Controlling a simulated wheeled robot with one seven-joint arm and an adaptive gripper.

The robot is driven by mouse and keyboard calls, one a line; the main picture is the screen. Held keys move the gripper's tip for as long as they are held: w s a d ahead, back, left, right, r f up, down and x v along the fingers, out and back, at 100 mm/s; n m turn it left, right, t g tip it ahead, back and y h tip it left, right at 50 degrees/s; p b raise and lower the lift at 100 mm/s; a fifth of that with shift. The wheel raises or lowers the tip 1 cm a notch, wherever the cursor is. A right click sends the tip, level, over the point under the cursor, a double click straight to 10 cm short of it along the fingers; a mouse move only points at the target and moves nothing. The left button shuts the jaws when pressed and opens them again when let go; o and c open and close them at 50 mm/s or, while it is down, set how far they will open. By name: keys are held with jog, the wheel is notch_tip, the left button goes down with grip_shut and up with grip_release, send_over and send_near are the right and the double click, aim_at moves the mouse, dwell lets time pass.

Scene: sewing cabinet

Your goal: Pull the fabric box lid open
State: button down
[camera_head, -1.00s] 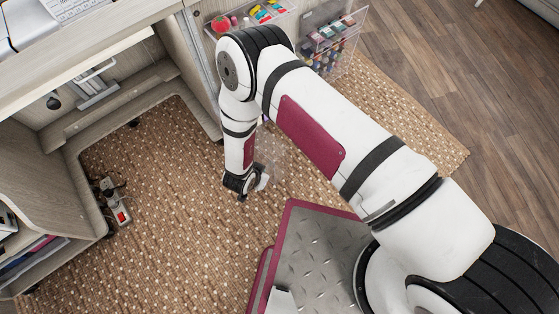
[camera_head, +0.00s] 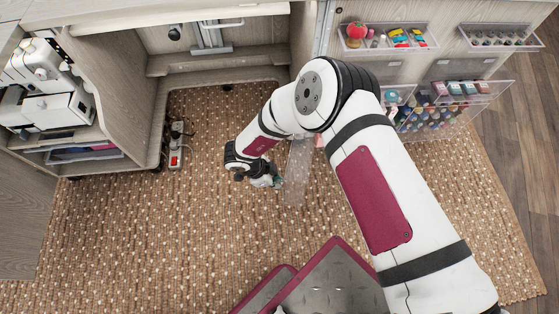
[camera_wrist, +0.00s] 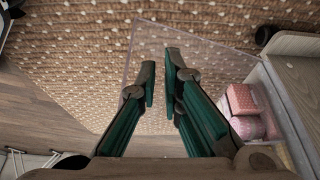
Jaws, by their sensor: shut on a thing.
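A clear see-through panel, which looks like the fabric box lid (camera_head: 297,172), stands out over the rug in the head view, beside my gripper (camera_head: 272,181). In the wrist view the lid (camera_wrist: 215,62) spreads right from my fingers toward the fabric box (camera_wrist: 285,110). Folded pink fabrics (camera_wrist: 243,100) lie inside that box. My gripper (camera_wrist: 160,85) is shut on the lid, with a narrow gap between the fingertips. The lid is so clear that its exact contact with the fingers is hard to see. In the head view my arm hides most of the box.
A sewing machine (camera_head: 45,85) sits in the cabinet at left. A power strip (camera_head: 176,150) lies on the woven rug (camera_head: 130,230). Clear bins with a pincushion (camera_head: 356,31) and thread (camera_head: 430,115) hang on the open door. The rug's left side is free.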

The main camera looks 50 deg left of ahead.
jog(key=c, duration=1.7)
grip_release()
jog(key=shift+f, duration=0.1)
jog(key=v, duration=1.2)
jog(key=shift+w, duration=0.15)
